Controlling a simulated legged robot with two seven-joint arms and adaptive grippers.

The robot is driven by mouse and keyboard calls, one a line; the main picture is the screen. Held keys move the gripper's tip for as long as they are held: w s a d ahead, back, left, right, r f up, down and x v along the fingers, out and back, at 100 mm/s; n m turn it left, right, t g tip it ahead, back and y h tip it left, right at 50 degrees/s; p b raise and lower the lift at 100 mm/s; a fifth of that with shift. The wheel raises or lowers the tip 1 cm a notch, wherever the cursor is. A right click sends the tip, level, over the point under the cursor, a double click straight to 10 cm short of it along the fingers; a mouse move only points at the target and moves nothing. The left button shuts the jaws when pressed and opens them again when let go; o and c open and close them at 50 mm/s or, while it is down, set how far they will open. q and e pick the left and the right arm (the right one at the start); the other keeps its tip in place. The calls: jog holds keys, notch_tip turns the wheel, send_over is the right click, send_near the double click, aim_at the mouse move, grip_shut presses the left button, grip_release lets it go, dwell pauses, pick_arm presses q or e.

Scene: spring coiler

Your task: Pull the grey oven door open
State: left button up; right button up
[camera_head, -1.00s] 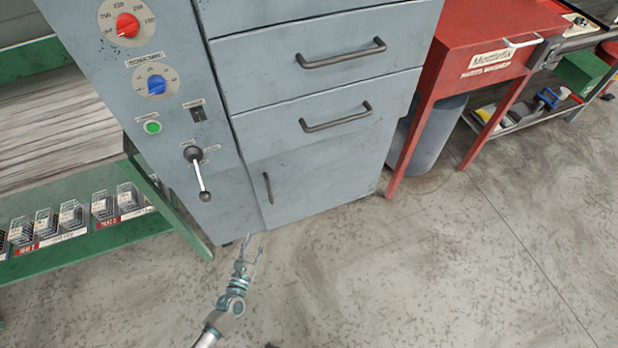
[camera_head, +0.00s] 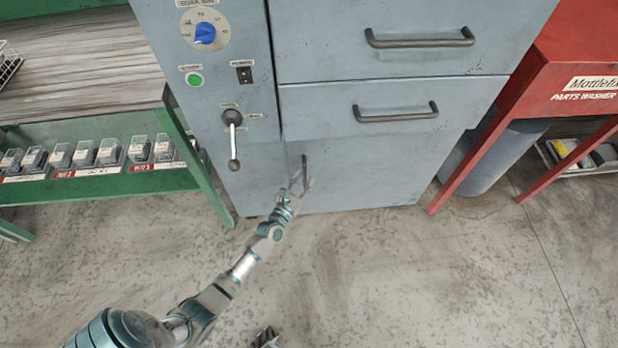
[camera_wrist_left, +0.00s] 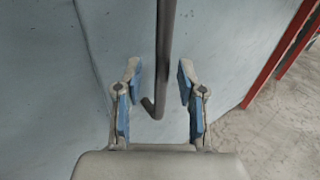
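The grey oven door (camera_head: 375,170) is the lowest panel of the grey cabinet and looks closed. Its dark vertical bar handle (camera_head: 304,163) is near the door's left edge. My left gripper (camera_head: 299,183) is at the lower part of this handle. In the left wrist view, the handle (camera_wrist_left: 166,50) runs down between the two blue-padded fingers of the left gripper (camera_wrist_left: 159,85). The fingers are open, with gaps to the handle on both sides. A small grey piece at the bottom edge of the head view may be my right gripper (camera_head: 266,338); its fingers cannot be made out.
Two drawers with horizontal handles (camera_head: 397,113) are above the door. A control lever (camera_head: 233,140) hangs left of the door. A green shelf (camera_head: 100,186) with small boxes stands left, a red parts washer (camera_head: 560,95) right. The floor in front is clear.

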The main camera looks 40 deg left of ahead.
pick_arm(q)
jog(key=shift+w+a+r, duration=0.1)
jog(key=shift+w, duration=0.4)
grip_shut()
jog(key=shift+s, duration=0.1)
